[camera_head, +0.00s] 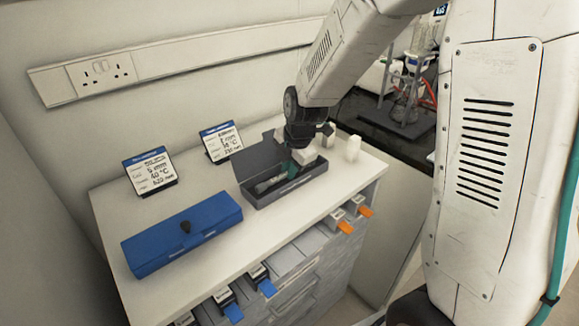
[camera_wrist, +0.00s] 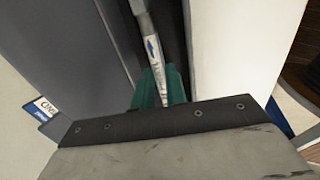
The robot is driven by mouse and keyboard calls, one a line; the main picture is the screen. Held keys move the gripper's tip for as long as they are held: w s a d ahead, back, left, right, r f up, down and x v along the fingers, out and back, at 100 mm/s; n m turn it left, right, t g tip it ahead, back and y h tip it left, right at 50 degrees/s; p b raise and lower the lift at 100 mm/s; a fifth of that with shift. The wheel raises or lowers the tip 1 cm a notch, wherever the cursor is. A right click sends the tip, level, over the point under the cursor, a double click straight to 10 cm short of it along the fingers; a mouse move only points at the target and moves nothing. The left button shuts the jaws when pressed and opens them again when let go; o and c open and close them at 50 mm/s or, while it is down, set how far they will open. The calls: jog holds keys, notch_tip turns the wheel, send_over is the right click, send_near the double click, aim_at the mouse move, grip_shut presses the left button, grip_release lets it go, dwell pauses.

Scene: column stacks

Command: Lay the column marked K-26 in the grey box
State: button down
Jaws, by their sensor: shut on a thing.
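The grey box (camera_head: 300,190) stands open on the white worktop, its lid raised at the back. My gripper (camera_head: 291,170) reaches down into it from above. In the wrist view its teal fingers (camera_wrist: 158,90) are shut on a slim pale column (camera_wrist: 150,45) with a white label and a blue arrow mark. The column lies low in the box's dark interior, its far end (camera_head: 266,184) pointing left in the head view. Whether it rests on the floor of the box is unclear. The marking K-26 is not readable. The near end is hidden by my gripper.
A closed blue box (camera_head: 185,235) stands left on the worktop (camera_head: 105,205). Two display cards (camera_head: 150,172) (camera_head: 222,142) stand behind.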

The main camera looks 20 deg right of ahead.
jog(key=shift+f, duration=0.25)
dwell(0.3)
jog(key=c, duration=1.3)
grip_release()
jog(key=shift+c, duration=0.2)
jog(key=shift+s, duration=0.1)
jog(key=a+v, duration=0.1)
jog(key=v, duration=0.7)
jog(key=s+d+r+m, duration=0.1)
jog(key=s+r+m, duration=0.2)
jog(key=s+m, duration=0.4)
jog(key=s+d+r+m+g, duration=0.1)
jog(key=s+r+m, duration=0.2)
jog(key=s+m, duration=0.4)
jog(key=s+d+r+m, duration=0.1)
jog(key=s+r+m, duration=0.2)
jog(key=s+m, duration=0.4)
jog(key=s, duration=0.6)
jog(key=shift+s+r+m+h, duration=0.25)
jog(key=shift+r+m+h, duration=0.05)
jog(key=shift+h, duration=0.1)
